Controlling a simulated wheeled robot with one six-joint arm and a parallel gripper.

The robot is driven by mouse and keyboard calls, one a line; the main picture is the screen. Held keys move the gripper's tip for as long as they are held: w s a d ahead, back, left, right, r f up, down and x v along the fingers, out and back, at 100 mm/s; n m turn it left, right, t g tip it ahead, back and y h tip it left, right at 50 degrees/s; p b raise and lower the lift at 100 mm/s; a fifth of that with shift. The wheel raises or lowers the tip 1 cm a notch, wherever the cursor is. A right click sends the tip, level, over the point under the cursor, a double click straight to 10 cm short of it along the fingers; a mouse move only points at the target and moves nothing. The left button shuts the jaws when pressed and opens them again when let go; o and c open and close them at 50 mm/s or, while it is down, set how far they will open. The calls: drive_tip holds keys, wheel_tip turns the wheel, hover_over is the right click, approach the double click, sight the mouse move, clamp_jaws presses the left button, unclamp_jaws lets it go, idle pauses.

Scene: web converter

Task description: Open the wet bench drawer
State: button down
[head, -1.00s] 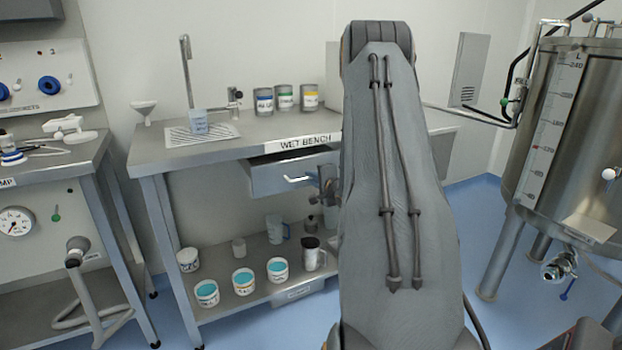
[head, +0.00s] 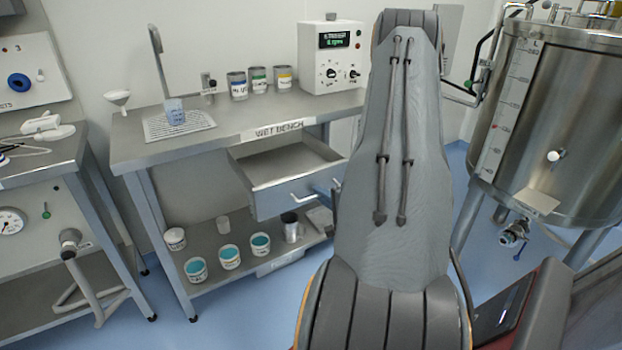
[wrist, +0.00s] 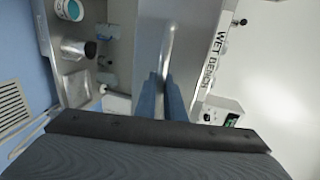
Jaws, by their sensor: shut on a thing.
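The wet bench (head: 215,130) stands at the centre left in the head view. Its drawer (head: 275,199) is pulled out under the top, with its empty-looking inside showing. The bar handle (head: 303,195) runs along the drawer front and its right part is hidden behind my arm. In the wrist view my gripper (wrist: 165,82) has its two blue fingers closed about the metal handle (wrist: 168,40).
On the bench top are a sink grate with a beaker (head: 175,111), several labelled cans (head: 260,80) and a control box (head: 332,60). Tubs (head: 229,257) stand on the lower shelf. A steel tank (head: 545,130) stands at right. Blue floor is open before the bench.

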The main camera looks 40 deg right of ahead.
drive_tip(key=shift+f+p+v, duration=0.25)
drive_tip(key=shift+p+v, duration=0.05)
drive_tip(key=shift+v, duration=0.95)
drive_tip(key=c, duration=1.8)
unclamp_jaws()
drive_tip(key=shift+c, duration=0.2)
drive_tip(key=v, duration=0.8)
drive_tip(key=shift+b, duration=0.35)
